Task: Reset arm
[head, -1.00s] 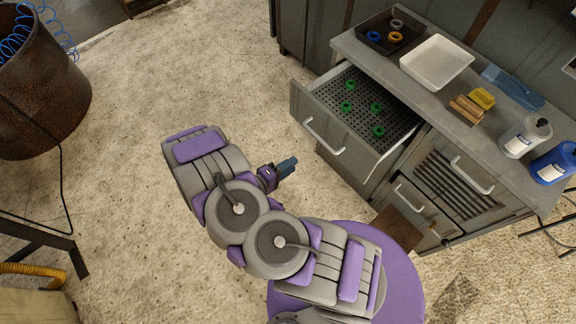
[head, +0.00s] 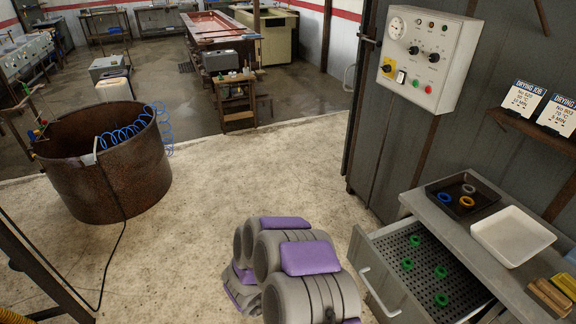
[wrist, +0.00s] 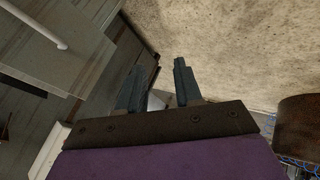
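My gripper (wrist: 158,75) shows in the wrist view. Its two dark fingers stand apart, and I see nothing held between them. In the head view my arm is folded at the bottom centre, with grey and purple links, and the gripper is hidden there. The open drawer (head: 367,266) is right of my arm in the head view. Its perforated bottom holds several green rings (head: 440,271).
A control box (head: 432,55) hangs above. A rusty drum (head: 105,180) stands left. The floor between is clear.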

